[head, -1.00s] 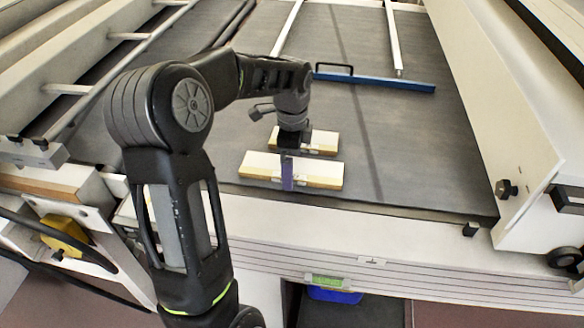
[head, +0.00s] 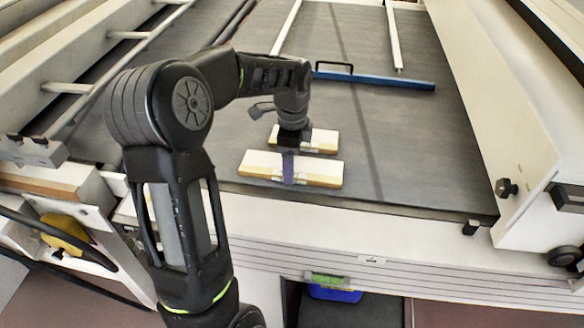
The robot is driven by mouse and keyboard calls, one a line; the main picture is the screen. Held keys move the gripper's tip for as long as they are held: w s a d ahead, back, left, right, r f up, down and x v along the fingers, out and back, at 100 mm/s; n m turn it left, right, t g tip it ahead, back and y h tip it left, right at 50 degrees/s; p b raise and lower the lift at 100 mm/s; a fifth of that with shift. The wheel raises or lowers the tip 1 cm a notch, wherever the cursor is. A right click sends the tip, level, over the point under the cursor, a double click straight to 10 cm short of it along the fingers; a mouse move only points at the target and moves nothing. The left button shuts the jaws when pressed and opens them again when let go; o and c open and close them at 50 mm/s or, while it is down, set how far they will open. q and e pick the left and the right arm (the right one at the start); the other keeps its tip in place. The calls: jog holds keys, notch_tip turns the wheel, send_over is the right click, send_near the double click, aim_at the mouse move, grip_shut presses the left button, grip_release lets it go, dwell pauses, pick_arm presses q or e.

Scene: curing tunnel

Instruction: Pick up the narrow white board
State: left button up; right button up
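Two white-topped boards with yellowish edges lie one behind the other on the dark belt in the head view. The far board (head: 325,139) looks the smaller of the two, and my gripper hides part of it. The near board (head: 258,163) looks longer. I cannot tell for sure which is the narrow one. My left gripper (head: 289,168) points down over the boards. Its purple finger part crosses the near board's top and front edge. The other finger is hidden, so I cannot tell whether it is open or shut. My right gripper is not in view.
A blue bar with a black handle (head: 375,80) lies across the belt farther back. The belt (head: 420,150) is clear to the right of the boards. A white side housing (head: 500,120) bounds the belt on the right, and a white front rail (head: 400,236) runs along its near edge.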

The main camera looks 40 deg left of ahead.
pick_arm(q)
jog(key=c, duration=1)
jog(key=shift+r, duration=0.15)
notch_tip(320, 180, up, 10)
jog(key=shift+b, duration=0.35)
